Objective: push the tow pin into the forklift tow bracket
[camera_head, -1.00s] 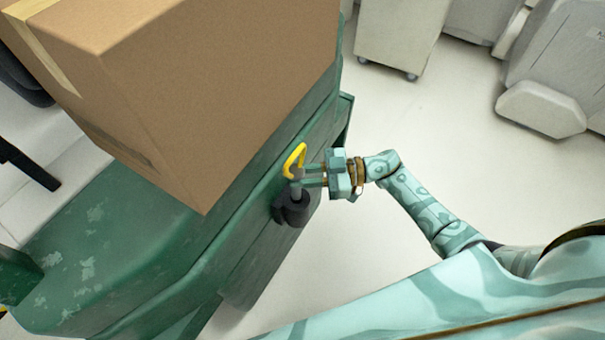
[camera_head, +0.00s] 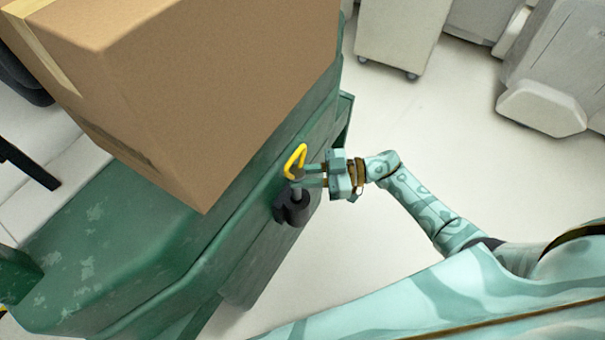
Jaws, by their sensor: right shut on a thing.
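The tow pin has a yellow loop handle (camera_head: 295,160) and a grey shank (camera_head: 297,193). The shank's lower end is in the dark tow bracket (camera_head: 293,209) on the side of the green forklift (camera_head: 160,250). How deep the pin sits is hard to tell; part of the shank shows above the bracket. My right gripper (camera_head: 302,176) comes in from the right and is shut on the tow pin, just below the yellow loop. Its fingers partly hide the pin. My left gripper is not in view.
A large cardboard box (camera_head: 200,90) stands on the forklift, close to the bracket side. A pale wheeled cart (camera_head: 400,35) and grey covered shapes (camera_head: 550,80) stand at the back right. The pale floor (camera_head: 450,130) between is clear.

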